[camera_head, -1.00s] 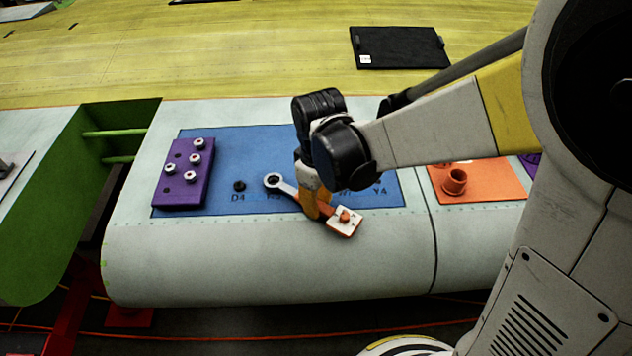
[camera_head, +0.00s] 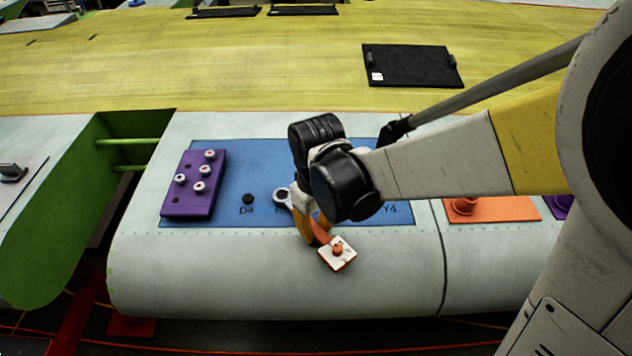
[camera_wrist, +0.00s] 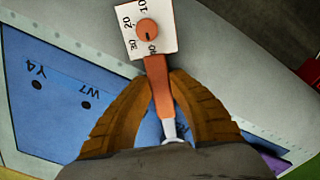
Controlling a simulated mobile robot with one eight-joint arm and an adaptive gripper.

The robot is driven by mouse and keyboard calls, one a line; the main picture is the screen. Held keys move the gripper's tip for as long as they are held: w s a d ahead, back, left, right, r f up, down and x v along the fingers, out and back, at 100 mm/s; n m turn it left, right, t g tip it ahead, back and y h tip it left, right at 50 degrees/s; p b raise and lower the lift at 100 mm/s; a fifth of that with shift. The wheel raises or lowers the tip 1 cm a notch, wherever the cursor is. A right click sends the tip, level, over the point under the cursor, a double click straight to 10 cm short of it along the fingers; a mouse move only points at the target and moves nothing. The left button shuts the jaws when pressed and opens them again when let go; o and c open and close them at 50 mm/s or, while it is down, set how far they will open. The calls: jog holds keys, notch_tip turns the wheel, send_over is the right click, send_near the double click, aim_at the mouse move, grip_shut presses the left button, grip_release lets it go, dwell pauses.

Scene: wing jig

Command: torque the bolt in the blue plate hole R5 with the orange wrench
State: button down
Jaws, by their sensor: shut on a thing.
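The orange wrench shows in the head view with its silver ring end (camera_head: 283,196) on the blue plate (camera_head: 232,162), beside the partly hidden label right of D4. Its orange handle (camera_wrist: 158,84) and white dial block (camera_wrist: 150,28) with numbers are clear in the wrist view. My gripper (camera_head: 313,230) is shut on the handle between ring and dial. The dial block (camera_head: 337,252) hangs past the plate's front edge. The ring's inside is too small to tell, so I cannot see whether it is around a bolt. The R5 label is not readable.
A purple block (camera_head: 193,184) with several white-topped bolts sits on the plate's left. A dark bolt or hole (camera_head: 248,198) is at D4. Holes W7 (camera_wrist: 86,105) and Y4 (camera_wrist: 37,84) look empty. An orange mat (camera_head: 500,208) with an orange cup lies right; a black panel (camera_head: 412,66) lies behind.

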aim_at(272, 248)
jog(key=shift+s+a+f+m, duration=0.1)
jog(key=shift+s+a+m, duration=0.5)
jog(key=shift+a+m, duration=0.35)
jog(key=shift+s+a+m+b, duration=0.2)
jog(key=shift+s+a+m, duration=0.05)
jog(key=shift+a+m, duration=0.4)
jog(key=shift+s+a+m+b, duration=0.15)
jog(key=shift+s+a+m, duration=0.05)
jog(key=shift+a+m, duration=0.35)
jog(key=shift+a, duration=0.1)
jog(key=shift+s+a+m, duration=0.2)
jog(key=shift+a+m, duration=0.95)
jog(key=shift+a, duration=0.1)
jog(key=shift+a+m+b, duration=0.4)
jog(key=shift+a+m, duration=0.8)
jog(key=shift+a, duration=0.2)
